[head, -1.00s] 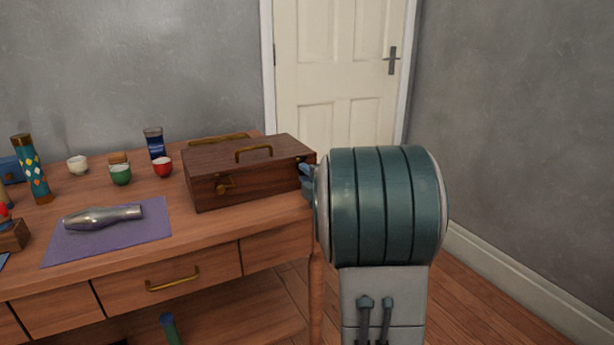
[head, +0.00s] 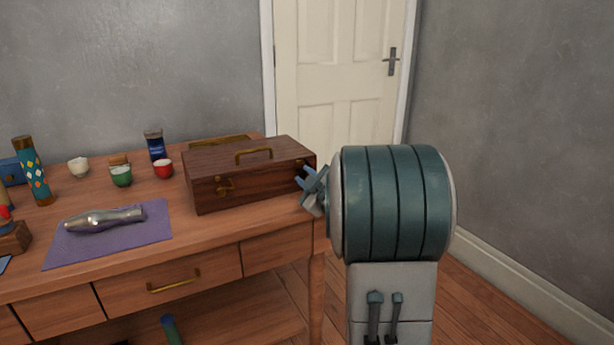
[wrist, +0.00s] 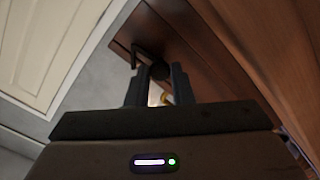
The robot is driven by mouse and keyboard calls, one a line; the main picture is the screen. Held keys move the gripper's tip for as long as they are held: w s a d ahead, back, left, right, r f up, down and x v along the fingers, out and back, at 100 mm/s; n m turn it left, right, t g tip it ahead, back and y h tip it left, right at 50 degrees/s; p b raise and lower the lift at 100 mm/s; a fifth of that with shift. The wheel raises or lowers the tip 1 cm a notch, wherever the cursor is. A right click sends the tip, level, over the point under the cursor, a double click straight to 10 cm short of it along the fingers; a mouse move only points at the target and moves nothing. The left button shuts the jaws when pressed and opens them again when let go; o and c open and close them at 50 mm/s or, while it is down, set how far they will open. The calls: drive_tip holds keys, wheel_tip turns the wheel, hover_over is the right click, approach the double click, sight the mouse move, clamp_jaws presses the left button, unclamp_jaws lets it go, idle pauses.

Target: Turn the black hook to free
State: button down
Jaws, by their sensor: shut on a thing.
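The wooden box (head: 235,180) stands shut at the right end of the table. My gripper (head: 304,178) is at the box's right end, by its front corner. In the wrist view, a small dark round part, apparently the black hook (wrist: 160,71), sits between the fingertips of my gripper (wrist: 159,76), which is shut on it. A dark bent bar (wrist: 147,54) lies just beyond it on the wood. A small brass piece (wrist: 168,98) shows between the fingers. In the head view my fingers and the box corner hide the hook, so its exact angle cannot be told.
Cups, a dark blue tin (head: 155,145) and a silver vase on a purple cloth (head: 75,248) are to the left. Open floor lies right of the table.

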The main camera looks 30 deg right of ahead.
drive_tip(key=shift+m+p, duration=0.7)
drive_tip(key=shift+m, duration=1.6)
drive_tip(key=c, duration=1.3)
unclamp_jaws()
drive_tip(key=s, duration=0.4)
drive_tip(key=s+p, duration=0.1)
drive_tip(key=s, duration=0.4)
drive_tip(key=s+p, duration=0.1)
drive_tip(key=s, duration=0.4)
drive_tip(key=shift+d, duration=0.25)
drive_tip(key=shift+w, duration=0.1)
